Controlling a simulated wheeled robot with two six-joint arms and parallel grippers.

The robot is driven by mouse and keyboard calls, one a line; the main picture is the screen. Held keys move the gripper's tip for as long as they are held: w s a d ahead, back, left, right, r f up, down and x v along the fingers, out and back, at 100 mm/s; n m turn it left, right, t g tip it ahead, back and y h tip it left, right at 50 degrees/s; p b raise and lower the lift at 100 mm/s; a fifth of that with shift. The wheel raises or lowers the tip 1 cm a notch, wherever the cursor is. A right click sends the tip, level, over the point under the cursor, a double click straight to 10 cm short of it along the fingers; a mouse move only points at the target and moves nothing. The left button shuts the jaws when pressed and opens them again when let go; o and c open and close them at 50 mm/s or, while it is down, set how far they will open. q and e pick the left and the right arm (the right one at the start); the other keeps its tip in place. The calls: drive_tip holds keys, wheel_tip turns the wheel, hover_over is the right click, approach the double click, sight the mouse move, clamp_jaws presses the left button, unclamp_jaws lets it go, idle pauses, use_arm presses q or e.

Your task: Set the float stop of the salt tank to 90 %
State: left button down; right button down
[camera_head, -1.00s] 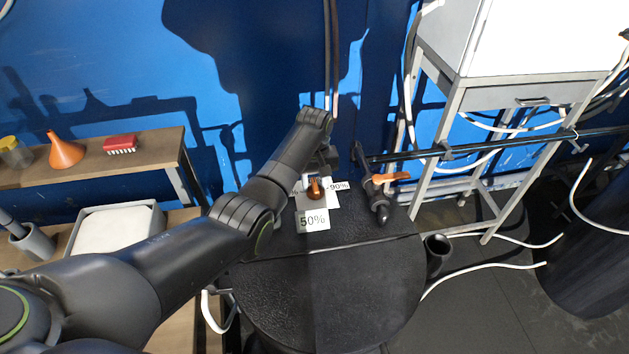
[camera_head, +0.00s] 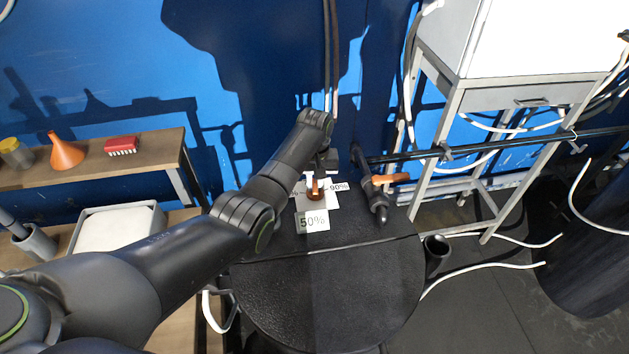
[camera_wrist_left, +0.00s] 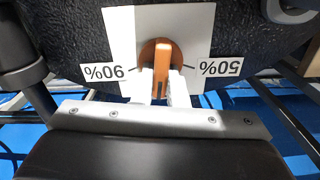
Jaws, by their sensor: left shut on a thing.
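The float stop is a small orange lever (camera_head: 315,188) on a white scale plate (camera_head: 303,203) on top of the black salt tank (camera_head: 350,270). My left gripper (camera_wrist_left: 164,84) is shut on the lever (camera_wrist_left: 161,62), a light finger on each side. In the left wrist view the lever points between the 90% mark (camera_wrist_left: 104,72) and the 50% mark (camera_wrist_left: 221,67). My right gripper is not in view.
A black pipe with an orange-handled valve (camera_head: 390,178) stands just right of the scale. A grey metal stand (camera_head: 450,120) with a white cabinet is further right. A wooden shelf (camera_head: 90,168) with an orange funnel (camera_head: 65,151) is at left. White hoses lie around the tank.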

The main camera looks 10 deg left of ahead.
use_arm(q)
drive_tip(key=m, duration=0.1)
drive_tip(key=m+p, duration=0.1)
drive_tip(key=shift+d+r+m, duration=0.1)
drive_tip(key=shift+r+m, duration=0.1)
drive_tip(key=shift+m, duration=0.1)
drive_tip(key=m+p, duration=0.1)
drive_tip(key=m, duration=0.2)
drive_tip(key=shift+d+m, duration=0.15)
drive_tip(key=shift+m, duration=0.15)
drive_tip(key=m+p, duration=0.1)
drive_tip(key=m, duration=0.2)
drive_tip(key=shift+d, duration=0.15)
drive_tip(key=shift+d+m+p, duration=0.1)
drive_tip(key=shift+m+p, duration=0.45)
drive_tip(key=shift+m, duration=1.05)
drive_tip(key=c, duration=1.4)
unclamp_jaws()
drive_tip(key=shift+s+f, duration=0.1)
drive_tip(key=shift+f, duration=0.05)
drive_tip(key=shift+c, duration=0.2)
drive_tip(key=shift+r, duration=0.5)
wheel_tip(320, 180, up, 16)
drive_tip(key=b, duration=0.1)
drive_tip(key=shift+r, duration=0.25)
